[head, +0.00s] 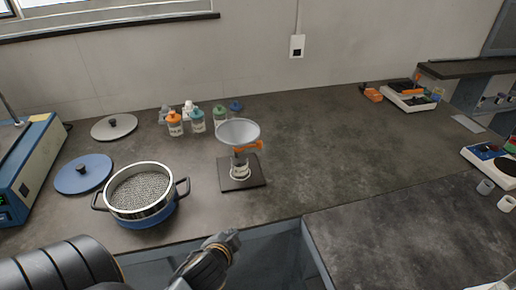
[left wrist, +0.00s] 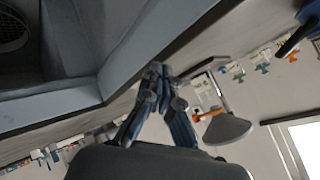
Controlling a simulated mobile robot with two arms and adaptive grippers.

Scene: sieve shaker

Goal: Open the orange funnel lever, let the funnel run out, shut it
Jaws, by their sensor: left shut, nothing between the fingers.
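The funnel (head: 238,132) is a pale grey cone on a stand with a dark square base (head: 256,181), in the middle of the bench. Its orange lever (head: 250,147) sticks out to the right just below the cone. A small pale container (head: 240,172) stands under the spout. My left gripper (head: 230,238) is at the bench's front edge, in front of the stand and apart from it; it is shut and empty. In the left wrist view the shut fingers (left wrist: 158,72) show beside the funnel (left wrist: 226,129) and orange lever (left wrist: 208,114). My right gripper is not in view.
A pot-like sieve with grey grains (head: 140,192) stands left of the funnel. A blue lid (head: 83,174) and a grey lid (head: 114,127) lie behind it. Several small bottles (head: 175,125) stand at the back.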

